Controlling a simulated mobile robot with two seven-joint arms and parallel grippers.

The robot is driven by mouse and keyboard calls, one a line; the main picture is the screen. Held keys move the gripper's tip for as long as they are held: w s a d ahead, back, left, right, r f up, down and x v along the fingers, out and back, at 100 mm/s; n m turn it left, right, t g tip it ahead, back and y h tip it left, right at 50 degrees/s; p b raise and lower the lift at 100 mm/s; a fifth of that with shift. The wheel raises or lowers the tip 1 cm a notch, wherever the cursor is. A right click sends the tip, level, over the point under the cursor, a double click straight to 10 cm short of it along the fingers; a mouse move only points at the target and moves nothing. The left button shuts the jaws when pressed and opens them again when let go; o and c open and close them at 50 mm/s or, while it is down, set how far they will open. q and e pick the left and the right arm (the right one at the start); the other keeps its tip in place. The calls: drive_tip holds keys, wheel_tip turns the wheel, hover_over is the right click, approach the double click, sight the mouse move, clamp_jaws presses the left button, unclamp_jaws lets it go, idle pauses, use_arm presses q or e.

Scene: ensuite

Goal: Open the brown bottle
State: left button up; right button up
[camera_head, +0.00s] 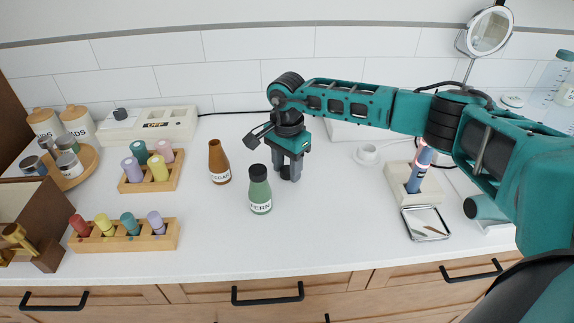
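The brown bottle (219,165) stands upright on the white counter, left of centre, with a pale label. Its narrow neck is brown to the top, and no dark cap shows on it. My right gripper (290,174) points down to the right of the brown bottle, apart from it, just behind and right of the green bottle. Its grey fingers are close together and seen at an angle; whether anything is between them is unclear. My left gripper is not in view.
A green bottle (260,192) with a black cap stands in front, close to my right gripper. Wooden racks of coloured bottles (125,246) (148,186) stand at left. At right are a holder (398,182) and a small tray (426,237). The counter's front centre is clear.

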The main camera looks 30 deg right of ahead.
drive_tip(key=shift+o, duration=1.1)
drive_tip(key=shift+r, duration=0.1)
